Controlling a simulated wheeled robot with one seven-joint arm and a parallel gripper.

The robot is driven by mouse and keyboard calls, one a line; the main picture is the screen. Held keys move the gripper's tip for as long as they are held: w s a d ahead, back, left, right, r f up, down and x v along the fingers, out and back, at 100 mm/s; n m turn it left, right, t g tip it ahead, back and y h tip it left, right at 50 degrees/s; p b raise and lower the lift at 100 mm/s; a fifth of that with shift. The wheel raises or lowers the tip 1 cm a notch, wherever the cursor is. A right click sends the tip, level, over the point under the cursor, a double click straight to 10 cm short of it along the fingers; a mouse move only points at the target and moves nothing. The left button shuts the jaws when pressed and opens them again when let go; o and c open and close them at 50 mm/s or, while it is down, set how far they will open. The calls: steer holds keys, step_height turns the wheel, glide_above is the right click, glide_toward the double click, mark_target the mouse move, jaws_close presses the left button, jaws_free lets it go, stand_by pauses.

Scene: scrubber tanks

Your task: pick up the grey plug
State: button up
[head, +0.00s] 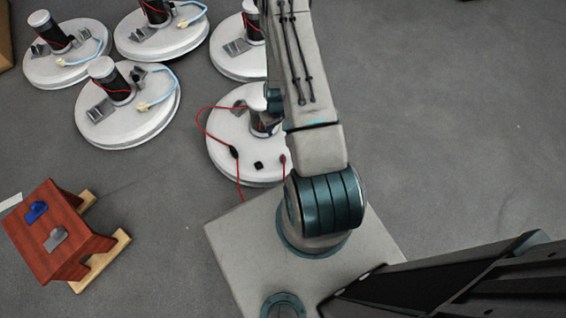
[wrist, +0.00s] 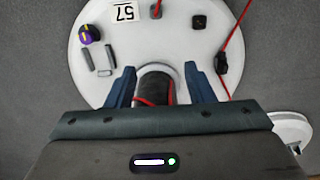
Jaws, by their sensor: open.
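A small grey piece (head: 56,238), which looks like the grey plug, lies on the sloping top of a red-brown wooden stand at the lower left of the head view. A similar blue piece (head: 37,211) lies just above it on the same top. My gripper (wrist: 158,78) is open in the wrist view, its two blue jaws spread over a white round tank lid (wrist: 90,30). A post (wrist: 155,86) with a red cord shows between the jaws; I cannot tell how close it is. The grey piece is not in the wrist view.
The red-brown stand (head: 77,257) rests on pale wooden runners, left of my base. Several white round lids with black posts, such as one lid (head: 152,122), stand at the upper left. A red cable (head: 199,120) loops beside the near lid. Floor at right is clear.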

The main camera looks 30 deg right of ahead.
steer(key=f+b, duration=0.1)
steer(key=f, duration=0.4)
steer(key=s+f+b, duration=0.1)
steer(key=f, duration=0.4)
steer(key=s+f+b, duration=0.1)
steer(key=f, duration=0.3)
steer(key=shift+s+d+f+b, duration=0.2)
steer(key=shift+f+b, duration=0.1)
steer(key=shift+f, duration=0.1)
steer(key=f, duration=0.2)
steer(key=f+b, duration=0.2)
steer(key=f, duration=0.1)
steer(key=shift+s+d+f, duration=0.1)
steer(key=shift+s+f, duration=0.25)
jaws_close()
